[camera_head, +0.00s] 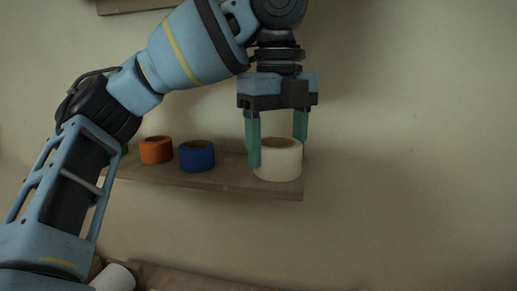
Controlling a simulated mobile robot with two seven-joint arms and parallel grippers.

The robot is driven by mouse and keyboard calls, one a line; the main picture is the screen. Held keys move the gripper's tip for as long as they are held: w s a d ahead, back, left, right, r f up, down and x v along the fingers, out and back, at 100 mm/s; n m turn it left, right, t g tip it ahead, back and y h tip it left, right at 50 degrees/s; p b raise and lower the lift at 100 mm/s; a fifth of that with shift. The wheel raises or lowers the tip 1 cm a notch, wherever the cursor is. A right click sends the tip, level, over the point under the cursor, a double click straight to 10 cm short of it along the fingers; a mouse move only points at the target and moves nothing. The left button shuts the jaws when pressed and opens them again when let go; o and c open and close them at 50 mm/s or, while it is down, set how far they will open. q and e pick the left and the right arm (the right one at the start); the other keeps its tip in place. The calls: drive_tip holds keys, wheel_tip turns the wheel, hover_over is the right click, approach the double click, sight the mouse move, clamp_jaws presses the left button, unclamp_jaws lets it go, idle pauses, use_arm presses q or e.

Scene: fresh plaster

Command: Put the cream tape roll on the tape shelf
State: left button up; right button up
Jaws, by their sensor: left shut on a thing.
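The cream tape roll (281,163) is at the right end of a wooden wall shelf (230,184), with its hole facing up. My left gripper (277,158) points down over it, its green fingers on either side of the roll, shut on it. The roll looks upright and at the shelf's level; I cannot tell whether its underside touches the board. My right gripper is not in view.
An orange roll (156,150) and a blue roll (197,156) stand left on the same shelf, with a green thing partly hidden by my arm. A lower wooden surface (175,278) holds a white cylinder (115,278). The wall right of the shelf is bare.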

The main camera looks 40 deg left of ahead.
use_arm(q)
drive_tip(key=w+a, duration=0.5)
drive_tip(key=w+a+f, duration=0.1)
drive_tip(key=w+a, duration=0.2)
drive_tip(key=shift+w+a+f, duration=0.15)
drive_tip(key=shift+w+f, duration=0.05)
drive_tip(key=shift+f, duration=1.6)
drive_tip(key=shift+f, duration=0.1)
drive_tip(key=shift+f, duration=0.1)
drive_tip(key=o, duration=1)
drive_tip(key=shift+r, duration=6.2)
